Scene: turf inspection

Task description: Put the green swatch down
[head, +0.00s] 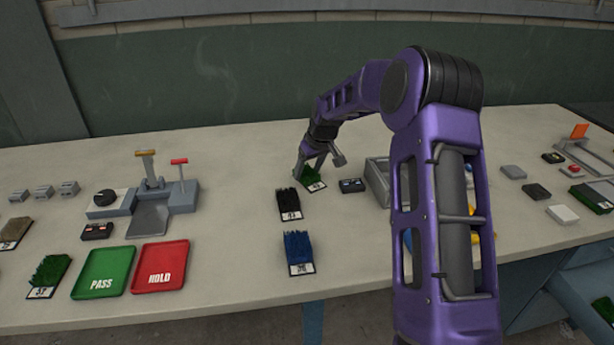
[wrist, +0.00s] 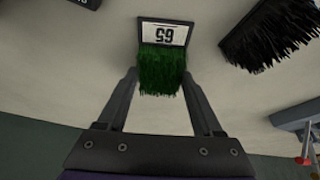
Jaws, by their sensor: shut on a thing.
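The green swatch (head: 314,178) is a tuft of green turf with a white label at one end. It is at my gripper (head: 313,171), at the back middle of the table (head: 240,235). In the wrist view, the green swatch (wrist: 162,72) shows its label, marked 65, and its turf end lies between the two fingers of my gripper (wrist: 160,78). My gripper is shut on it. The swatch is at or close to the tabletop; I cannot tell whether it touches.
A black swatch (head: 288,204) and a blue swatch (head: 298,250) lie in front of my gripper. A small dark box (head: 352,186) is just to the right. A green PASS tray (head: 103,273) and a red HOLD tray (head: 160,267) lie at the left front. Bare table lies left of the black swatch.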

